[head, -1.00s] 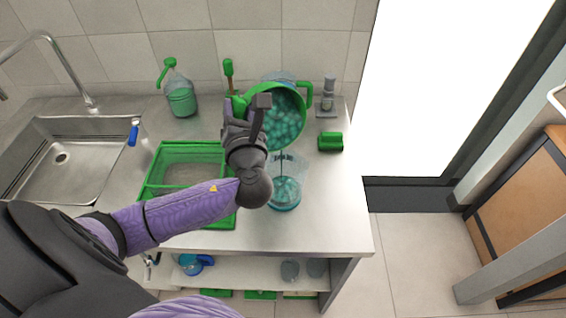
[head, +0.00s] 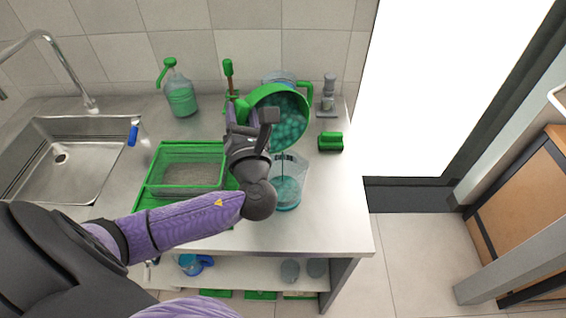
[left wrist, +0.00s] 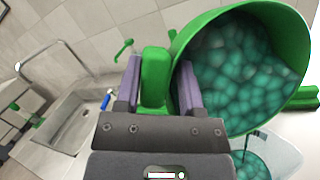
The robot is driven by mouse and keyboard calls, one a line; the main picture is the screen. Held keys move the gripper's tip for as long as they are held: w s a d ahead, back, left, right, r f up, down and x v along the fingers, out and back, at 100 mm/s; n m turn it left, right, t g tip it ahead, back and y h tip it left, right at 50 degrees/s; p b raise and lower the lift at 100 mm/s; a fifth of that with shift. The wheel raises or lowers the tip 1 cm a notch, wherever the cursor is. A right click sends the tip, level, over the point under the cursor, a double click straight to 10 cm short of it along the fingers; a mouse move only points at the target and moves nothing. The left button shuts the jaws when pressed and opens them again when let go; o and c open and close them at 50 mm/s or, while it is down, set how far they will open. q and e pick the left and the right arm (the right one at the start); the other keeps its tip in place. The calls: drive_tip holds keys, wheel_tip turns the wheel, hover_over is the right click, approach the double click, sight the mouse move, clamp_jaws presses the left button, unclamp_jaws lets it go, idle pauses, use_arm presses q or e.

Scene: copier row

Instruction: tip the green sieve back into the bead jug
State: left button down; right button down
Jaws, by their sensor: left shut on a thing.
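The green sieve (head: 250,104) is in the air above the counter, tilted, with its mouth facing my camera. Teal beads (head: 284,118) show inside it. My left gripper (head: 243,117) is shut on the sieve's handle; in the left wrist view the green handle (left wrist: 155,80) sits between the two fingers, with the beads (left wrist: 245,70) to its right. The clear bead jug (head: 287,184) stands upright on the counter below and in front of the sieve, with teal beads in it. My gripper and wrist partly cover the sieve's lower left. My right gripper is out of view.
A green tray (head: 150,175) with a mesh insert lies left of the jug. A soap bottle (head: 180,98), a clear bluish container (head: 279,76) behind the sieve and a green block (head: 330,141) stand nearby. The sink (head: 65,160) is at left. Counter right of the jug is clear.

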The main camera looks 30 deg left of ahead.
use_arm(q)
drive_tip(key=shift+s+d+m+t+y+b, duration=0.35)
drive_tip(key=shift+s+d+t+b, duration=0.1)
drive_tip(key=shift+d+t, duration=0.2)
drive_tip(key=shift+s+d+m+t+y+b, duration=0.3)
drive_tip(key=shift+d+t+y+b, duration=0.1)
drive_tip(key=shift+d+t, duration=0.25)
idle(1.3)
